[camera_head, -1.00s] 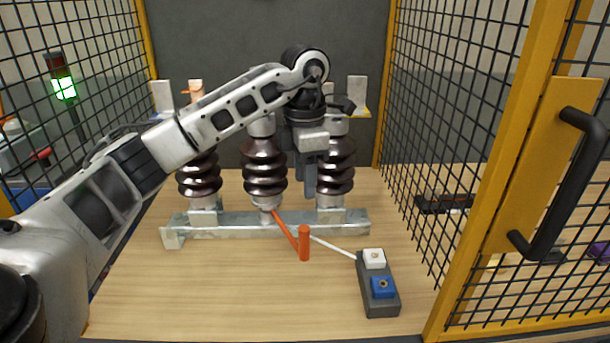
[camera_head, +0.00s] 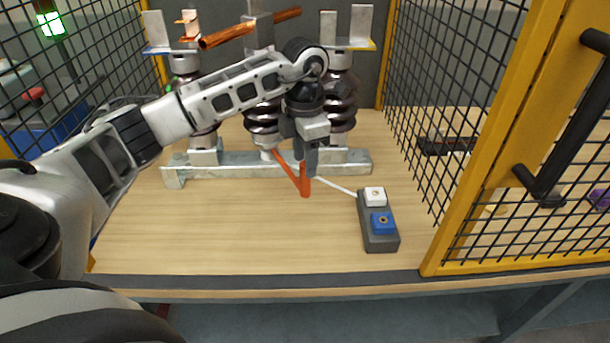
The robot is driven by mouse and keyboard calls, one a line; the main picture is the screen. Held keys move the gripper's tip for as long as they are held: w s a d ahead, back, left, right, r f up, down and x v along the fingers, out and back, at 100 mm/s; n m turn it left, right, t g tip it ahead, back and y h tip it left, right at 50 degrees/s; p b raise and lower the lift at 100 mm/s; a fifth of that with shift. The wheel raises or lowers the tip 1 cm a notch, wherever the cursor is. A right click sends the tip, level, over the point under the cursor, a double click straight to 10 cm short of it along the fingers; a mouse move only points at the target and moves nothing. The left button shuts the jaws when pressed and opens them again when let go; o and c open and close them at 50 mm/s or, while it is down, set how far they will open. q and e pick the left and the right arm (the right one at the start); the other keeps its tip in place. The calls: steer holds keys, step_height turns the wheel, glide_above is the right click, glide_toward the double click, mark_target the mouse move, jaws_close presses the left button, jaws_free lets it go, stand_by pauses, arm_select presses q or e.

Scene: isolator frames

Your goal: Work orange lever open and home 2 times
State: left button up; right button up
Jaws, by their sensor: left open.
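The orange lever (camera_head: 286,164) slopes down to the right from the foot of the middle brown insulator (camera_head: 263,122) on a metal base rail (camera_head: 235,166). My left arm hides part of the insulators. My right gripper is not in view.
A copper bar (camera_head: 250,28) lies at a slant above the insulators. A grey box with a white and a blue button (camera_head: 380,228) stands right of the handle. A yellow-framed mesh door (camera_head: 500,150) stands at the right. The front left of the table is clear.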

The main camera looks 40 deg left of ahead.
mark_target(305, 178)
arm_select(q)
steer(key=shift+f, duration=2.8)
jaws_close()
